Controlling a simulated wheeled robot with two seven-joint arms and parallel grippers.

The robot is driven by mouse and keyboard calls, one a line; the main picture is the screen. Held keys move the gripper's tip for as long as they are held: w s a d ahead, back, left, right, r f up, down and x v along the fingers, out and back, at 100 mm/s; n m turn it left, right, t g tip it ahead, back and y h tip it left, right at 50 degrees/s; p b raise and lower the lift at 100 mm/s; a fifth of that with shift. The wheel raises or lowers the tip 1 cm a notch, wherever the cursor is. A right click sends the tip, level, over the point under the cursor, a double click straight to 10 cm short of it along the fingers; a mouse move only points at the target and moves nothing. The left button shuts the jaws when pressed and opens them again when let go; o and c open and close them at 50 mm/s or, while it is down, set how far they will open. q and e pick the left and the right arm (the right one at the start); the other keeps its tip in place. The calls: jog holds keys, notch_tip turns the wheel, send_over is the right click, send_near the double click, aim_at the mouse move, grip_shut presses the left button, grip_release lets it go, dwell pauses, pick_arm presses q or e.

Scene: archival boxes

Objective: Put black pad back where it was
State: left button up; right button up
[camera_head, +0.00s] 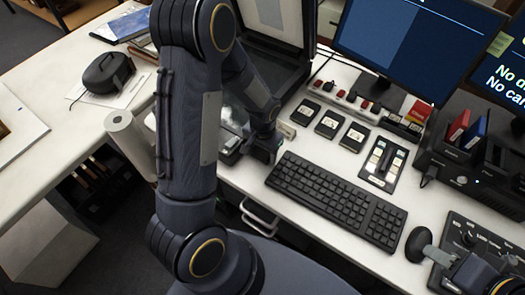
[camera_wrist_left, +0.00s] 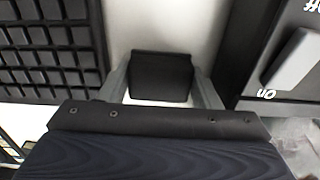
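A small black pad (camera_wrist_left: 161,76) lies between the two grey fingers of my left gripper in the left wrist view. Both fingers meet its sides, so the gripper appears shut on it. White surface shows around the pad; whether the pad touches it I cannot tell. In the head view my left gripper (camera_head: 266,150) is low over the desk, just left of the keyboard, and the pad is hidden there.
The keyboard (camera_head: 336,200) is close on one side of my left gripper, a device with an ON switch (camera_wrist_left: 291,60) on the other. Several labelled black boxes (camera_head: 329,123) lie behind the keyboard. A mouse (camera_head: 418,243) and a monitor (camera_head: 405,40) stand right. A paper roll (camera_head: 130,140) stands left.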

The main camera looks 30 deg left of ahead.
pick_arm(q)
jog(key=shift+o, duration=0.5)
jog(key=shift+s+f, duration=0.3)
jog(key=shift+f, duration=0.15)
jog(key=shift+r+p, duration=0.45)
notch_tip(320, 180, up, 11)
jog(key=s+d+r+n+t+h, duration=0.1)
jog(key=s+d+r+t+h, duration=0.1)
jog(key=s+r, duration=0.4)
jog(key=s+d+r+n+t+h, duration=0.1)
jog(key=s+d+r+t, duration=0.1)
jog(key=s+r, duration=0.5)
jog(key=s+t+p, duration=0.1)
jog(key=s, duration=0.2)
jog(key=shift+s+r+n+h, duration=0.15)
jog(key=shift+n+h, duration=0.15)
jog(key=shift+h, duration=0.1)
